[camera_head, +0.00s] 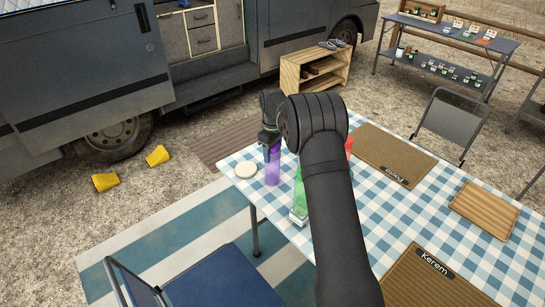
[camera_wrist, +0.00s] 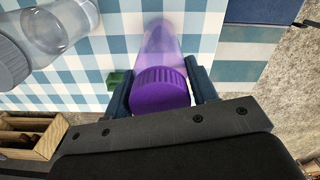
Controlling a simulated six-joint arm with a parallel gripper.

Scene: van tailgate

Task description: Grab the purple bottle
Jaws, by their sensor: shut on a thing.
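The purple bottle (camera_head: 272,170) stands near the far left edge of the checked table, with a translucent body. In the wrist view its ridged purple cap (camera_wrist: 160,90) sits between the two fingers of my gripper (camera_wrist: 163,92). In the head view my gripper (camera_head: 270,147) is at the top of the bottle, shut on it around the cap. The bottle's base appears to be at the table surface; I cannot tell whether it is lifted.
A green bottle (camera_head: 299,197) and a partly hidden red item (camera_head: 348,147) stand beside my arm. A clear grey-capped container (camera_wrist: 58,25) shows in the wrist view. Mats (camera_head: 393,155) cover part of the table (camera_head: 455,215).

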